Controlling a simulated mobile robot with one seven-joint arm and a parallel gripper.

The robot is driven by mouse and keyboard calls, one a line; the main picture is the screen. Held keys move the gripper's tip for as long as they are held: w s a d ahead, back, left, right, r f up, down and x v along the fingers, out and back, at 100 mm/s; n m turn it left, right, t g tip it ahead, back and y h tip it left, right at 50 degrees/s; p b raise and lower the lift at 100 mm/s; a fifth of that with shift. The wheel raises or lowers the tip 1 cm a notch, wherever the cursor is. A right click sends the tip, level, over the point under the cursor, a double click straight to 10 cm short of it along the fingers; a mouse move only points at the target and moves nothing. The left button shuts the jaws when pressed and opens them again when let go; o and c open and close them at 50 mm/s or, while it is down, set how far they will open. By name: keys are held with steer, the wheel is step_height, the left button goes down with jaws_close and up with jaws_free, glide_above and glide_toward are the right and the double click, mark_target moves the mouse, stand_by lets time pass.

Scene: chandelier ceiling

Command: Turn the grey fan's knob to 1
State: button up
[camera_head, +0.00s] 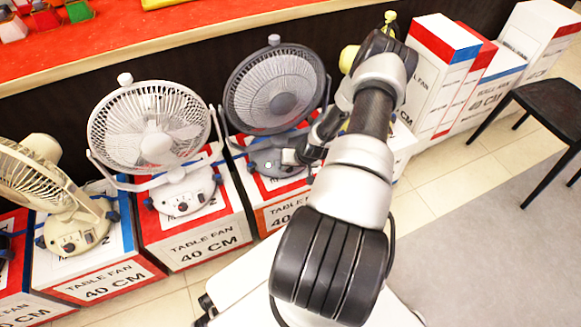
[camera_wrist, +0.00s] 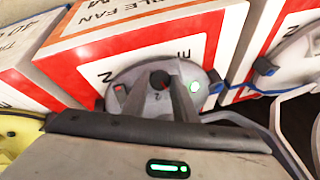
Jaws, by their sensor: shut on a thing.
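The number the knob points to cannot be read.
A white fan (camera_head: 150,130) and a cream fan (camera_head: 50,190) stand on boxes to the left. Tall wall-fan boxes (camera_head: 440,70) stand at the right. A red-topped counter (camera_head: 180,30) runs behind. A black stool (camera_head: 550,105) stands on the right, with open floor before it.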

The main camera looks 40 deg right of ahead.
steer(key=o, duration=1)
steer(key=shift+o, duration=0.2)
steer(key=p+v, duration=0.5)
steer(key=v, duration=1.2)
steer(key=shift+r, duration=0.25)
steer(key=shift+d, duration=0.1)
